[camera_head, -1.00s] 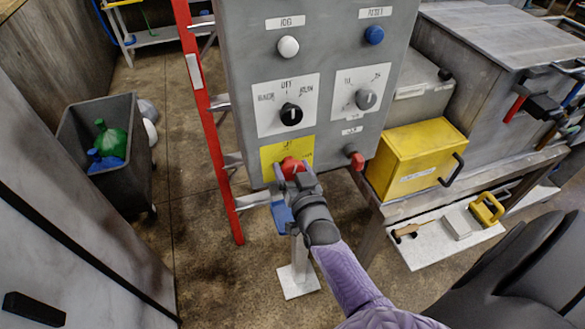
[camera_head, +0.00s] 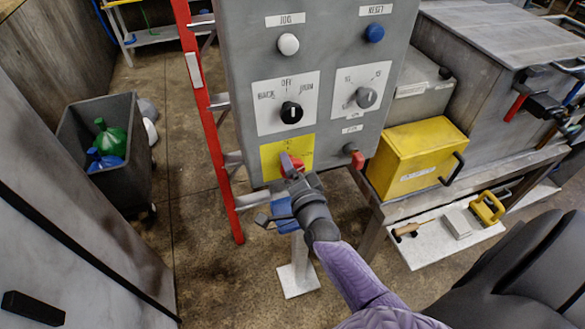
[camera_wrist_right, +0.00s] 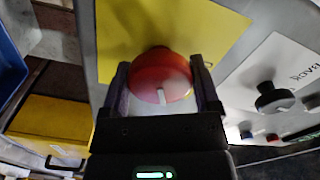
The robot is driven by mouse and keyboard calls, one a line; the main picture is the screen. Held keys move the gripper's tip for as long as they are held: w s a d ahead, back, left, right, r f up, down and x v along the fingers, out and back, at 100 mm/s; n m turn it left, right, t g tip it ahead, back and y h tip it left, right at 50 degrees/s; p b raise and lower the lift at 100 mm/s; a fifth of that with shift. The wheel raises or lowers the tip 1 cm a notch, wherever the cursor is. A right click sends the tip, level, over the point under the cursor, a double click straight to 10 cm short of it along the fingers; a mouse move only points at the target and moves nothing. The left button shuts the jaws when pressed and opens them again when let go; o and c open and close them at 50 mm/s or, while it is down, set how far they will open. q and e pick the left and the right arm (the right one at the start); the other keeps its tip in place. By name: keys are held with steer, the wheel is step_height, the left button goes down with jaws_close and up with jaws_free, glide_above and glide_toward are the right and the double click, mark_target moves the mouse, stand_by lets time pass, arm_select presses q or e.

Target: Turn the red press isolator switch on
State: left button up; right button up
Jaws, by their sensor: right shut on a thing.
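The red press isolator switch (camera_head: 297,162) is a round red knob on a yellow plate (camera_head: 272,158) low on the grey control panel. In the right wrist view the knob (camera_wrist_right: 160,72) sits between my two fingers, with a short white mark on the side nearest the gripper. My right gripper (camera_head: 289,170) is shut on the knob, and it also shows in the right wrist view (camera_wrist_right: 164,95). In the head view the gripper hides part of the knob. My left gripper is not in view.
Above the plate are a black selector (camera_head: 291,113), a grey selector (camera_head: 366,97), a white button (camera_head: 288,44) and a blue button (camera_head: 374,33). A small red part (camera_head: 357,160) sticks out at right. A red ladder (camera_head: 205,110) stands left; a yellow box (camera_head: 412,160) stands right.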

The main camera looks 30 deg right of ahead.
steer(key=m+b, duration=0.1)
steer(key=m, duration=0.3)
steer(key=shift+f+m, duration=0.1)
steer(key=shift+m, duration=0.6)
steer(key=o, duration=1.1)
steer(key=shift+s, duration=0.15)
steer(key=v, duration=0.9)
steer(key=shift+s+a, duration=0.2)
steer(key=shift+s, duration=0.1)
